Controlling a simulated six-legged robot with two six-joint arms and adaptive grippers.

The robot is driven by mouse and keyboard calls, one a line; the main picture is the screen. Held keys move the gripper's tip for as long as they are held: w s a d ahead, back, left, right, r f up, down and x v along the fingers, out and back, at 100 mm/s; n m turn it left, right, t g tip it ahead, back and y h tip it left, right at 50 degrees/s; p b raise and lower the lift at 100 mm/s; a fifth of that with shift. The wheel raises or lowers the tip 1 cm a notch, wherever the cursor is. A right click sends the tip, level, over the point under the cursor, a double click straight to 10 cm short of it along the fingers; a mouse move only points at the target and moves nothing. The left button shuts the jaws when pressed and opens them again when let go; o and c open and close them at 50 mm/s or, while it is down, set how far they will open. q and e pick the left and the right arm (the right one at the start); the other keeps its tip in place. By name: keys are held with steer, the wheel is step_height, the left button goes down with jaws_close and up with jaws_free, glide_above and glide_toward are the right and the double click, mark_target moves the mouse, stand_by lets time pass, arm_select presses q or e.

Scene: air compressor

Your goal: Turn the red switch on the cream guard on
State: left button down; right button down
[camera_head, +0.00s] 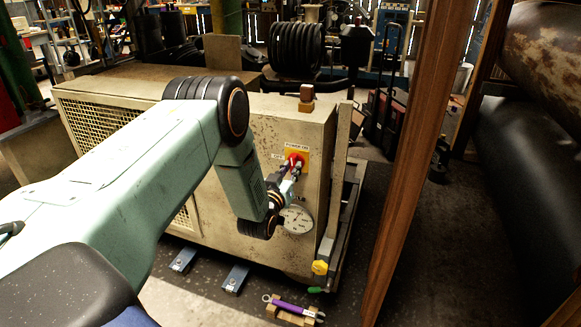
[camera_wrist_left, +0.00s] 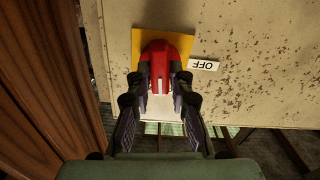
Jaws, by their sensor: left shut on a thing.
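The red switch (camera_head: 296,159) sits on a yellow plate (camera_head: 304,157) on the front face of the cream guard (camera_head: 262,243). A label reading "POWER ON" is above it. My left gripper (camera_head: 291,172) reaches the switch from the left and below. In the left wrist view, the red switch (camera_wrist_left: 165,62) is between the fingers of my left gripper (camera_wrist_left: 161,84), which are shut on it. An "OFF" label (camera_wrist_left: 203,64) shows upside down beside the yellow plate. The fingers hide part of the switch. My right gripper is not in view.
A round gauge (camera_head: 297,219) is just below the switch. A brown wooden post (camera_head: 408,165) stands close on the right. A purple-handled tool (camera_head: 290,306) lies on a wooden block on the floor. Dark floor on the right is mostly open.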

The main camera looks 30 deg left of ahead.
arm_select(q)
steer(key=shift+m, duration=0.7)
steer(key=c, duration=1.2)
jaws_free()
steer(key=shift+w, duration=0.1)
steer(key=shift+p, duration=0.3)
steer(key=v, duration=1.2)
steer(key=shift+d, duration=0.1)
